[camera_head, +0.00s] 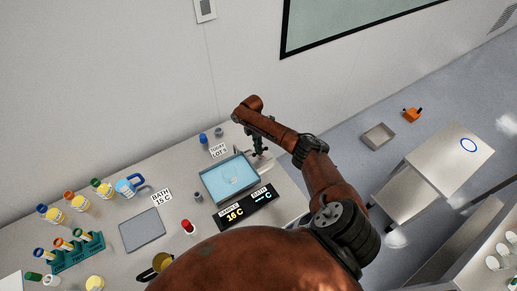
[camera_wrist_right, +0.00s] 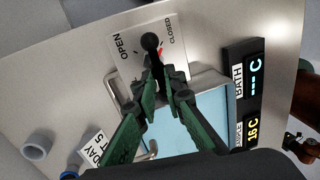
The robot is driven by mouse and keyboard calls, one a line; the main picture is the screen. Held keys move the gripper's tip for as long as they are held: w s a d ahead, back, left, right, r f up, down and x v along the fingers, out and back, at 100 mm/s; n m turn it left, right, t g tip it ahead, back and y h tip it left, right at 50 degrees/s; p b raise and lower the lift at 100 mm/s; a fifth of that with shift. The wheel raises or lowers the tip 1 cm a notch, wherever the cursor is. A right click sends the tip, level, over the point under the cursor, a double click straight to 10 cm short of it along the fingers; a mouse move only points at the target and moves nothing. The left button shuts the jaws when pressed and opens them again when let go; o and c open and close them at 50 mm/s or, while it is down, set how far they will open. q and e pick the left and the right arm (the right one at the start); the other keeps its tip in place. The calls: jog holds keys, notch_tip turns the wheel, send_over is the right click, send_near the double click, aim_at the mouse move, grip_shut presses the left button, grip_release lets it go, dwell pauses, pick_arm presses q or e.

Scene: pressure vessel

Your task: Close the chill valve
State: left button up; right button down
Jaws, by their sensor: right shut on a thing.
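The chill valve is a black lever with a round knob (camera_wrist_right: 150,42) on a white plate (camera_wrist_right: 122,62) marked OPEN and CLOSED, seen in the right wrist view. A small red mark shows beside the lever, toward the CLOSED side. My right gripper (camera_wrist_right: 163,78) has green fingers and is shut on the valve lever below the knob. In the head view my right gripper (camera_head: 259,149) is at the far right corner of the blue bath (camera_head: 207,190), and it largely hides the valve. My left gripper is not in view.
A black display (camera_head: 247,207) reads 16 C for the sample and dashes for the bath. Bottles, a blue-handled jug (camera_head: 128,186), a teal tube rack (camera_head: 77,250) and a grey pad (camera_head: 141,229) stand left. A blue-capped bottle (camera_head: 203,138) is behind the bath.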

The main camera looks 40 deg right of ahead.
jog(key=shift+d, duration=0.1)
jog(key=c, duration=2)
grip_release()
jog(key=r, duration=0.4)
jog(key=w+r, duration=0.1)
jog(key=r, duration=0.3)
jog(key=w+r, duration=0.1)
jog(key=r, duration=0.2)
jog(key=shift+w+d+r, duration=0.1)
jog(key=shift+w+r, duration=0.1)
jog(key=shift+r, duration=0.2)
